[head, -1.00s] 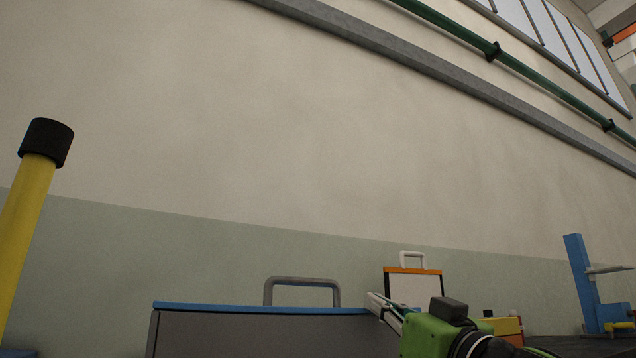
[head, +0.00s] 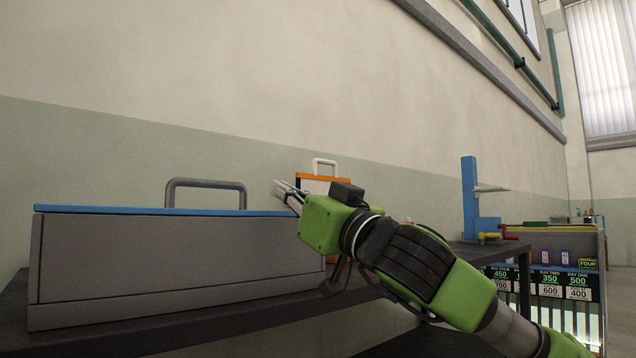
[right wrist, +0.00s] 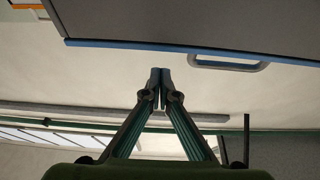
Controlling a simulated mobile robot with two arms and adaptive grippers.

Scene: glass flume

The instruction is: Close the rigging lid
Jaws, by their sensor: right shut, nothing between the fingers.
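A long grey box (head: 175,262) with a thin blue lid (head: 120,210) sits on the dark bench at the left in the head view. The lid lies flat along the box top, and a grey handle (head: 205,184) rises behind its edge. My right gripper (head: 282,188) is at the right end of the lid, near its top level, shut and empty. Whether it touches the lid I cannot tell. In the right wrist view the closed fingertips (right wrist: 160,72) point toward the blue lid edge (right wrist: 130,46), with the handle (right wrist: 228,64) to the right. My left gripper is out of view.
An orange-edged case (head: 311,180) with a white handle stands behind my right gripper. A blue post (head: 469,197) with a grey horn-like piece stands farther right on the dark bench (head: 215,331). Signs and a rack are beyond.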

